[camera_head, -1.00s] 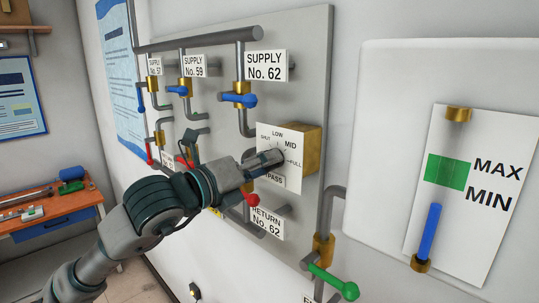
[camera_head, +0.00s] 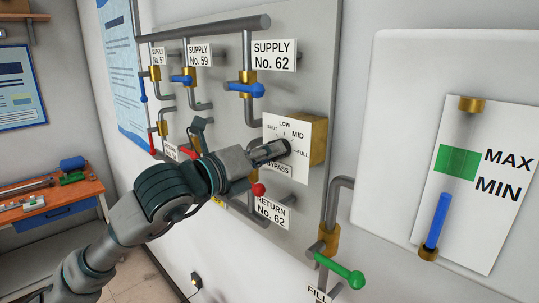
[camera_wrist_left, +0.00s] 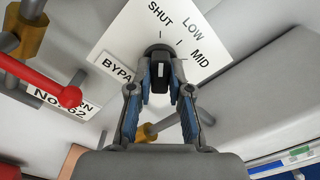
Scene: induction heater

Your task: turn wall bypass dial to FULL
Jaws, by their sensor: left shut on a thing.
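The bypass dial (camera_head: 285,146) is a dark knob on a white plate (camera_head: 298,172) marked SHUT, LOW, MID, FULL and BYPASS, on the front of a brass box. My left gripper (camera_head: 272,151) reaches it from the left and is shut on the knob. In the left wrist view, the two fingers (camera_wrist_left: 160,88) close on both sides of the black knob (camera_wrist_left: 159,68), which has a white mark. The fingers partly cover the plate, and FULL is hidden there. I cannot tell for sure which label the knob points to. My right gripper is not in view.
A red valve handle (camera_head: 258,190) sits just below my left gripper. Blue valve handles (camera_head: 245,88) and pipes are above and to the left. A green handle (camera_head: 340,271) is at lower right. A gauge board (camera_head: 480,215) marked MAX and MIN is at right.

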